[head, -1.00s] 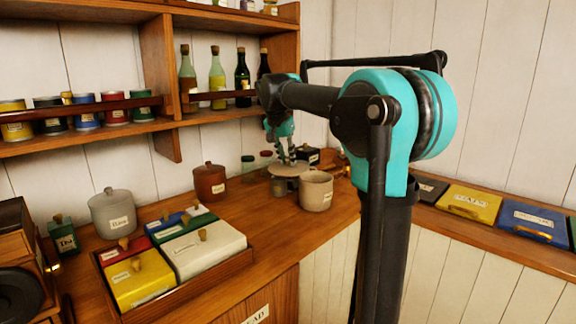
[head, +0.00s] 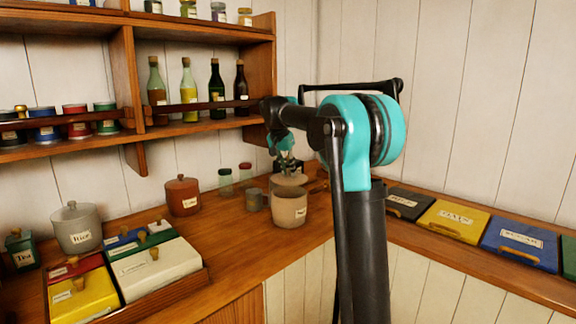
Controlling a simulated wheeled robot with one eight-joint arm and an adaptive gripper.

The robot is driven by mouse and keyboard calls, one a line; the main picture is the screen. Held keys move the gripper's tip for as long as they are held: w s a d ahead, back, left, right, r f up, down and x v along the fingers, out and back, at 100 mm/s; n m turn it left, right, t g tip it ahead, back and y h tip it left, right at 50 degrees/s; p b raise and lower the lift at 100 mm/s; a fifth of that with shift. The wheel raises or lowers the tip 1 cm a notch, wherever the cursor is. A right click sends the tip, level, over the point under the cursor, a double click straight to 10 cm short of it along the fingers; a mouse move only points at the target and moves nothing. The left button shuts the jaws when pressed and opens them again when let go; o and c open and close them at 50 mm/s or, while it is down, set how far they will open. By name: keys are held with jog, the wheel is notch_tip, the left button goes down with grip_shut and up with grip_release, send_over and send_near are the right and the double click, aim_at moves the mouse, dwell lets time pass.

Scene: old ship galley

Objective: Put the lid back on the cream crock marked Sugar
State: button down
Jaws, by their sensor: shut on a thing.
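The cream crock (head: 289,208) stands on the wooden counter with its mouth uncovered at the front. The small label on it is too small to read. My gripper (head: 288,168) points down and is shut on the lid (head: 290,180), a pale flat disc. The lid appears just above and behind the crock's rim in this view. I cannot tell whether it touches the rim. The lid's knob is hidden between the fingers.
A grey cup (head: 254,199) stands just left of the crock. Behind are small jars (head: 225,181) and a dark box (head: 288,165). A brown crock (head: 182,196), a grey Rice crock (head: 76,229) and a tray of lidded boxes (head: 180,285) stand left. The front counter is clear.

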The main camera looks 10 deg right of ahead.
aim_at(288, 176)
jog(key=shift+f, duration=1.9)
jog(key=shift+f, duration=0.2)
dwell(0.6)
jog(key=c, duration=0.8)
grip_release()
jog(key=shift+a, duration=0.1)
jog(key=shift+o, duration=0.2)
jog(key=shift+r, duration=3.55)
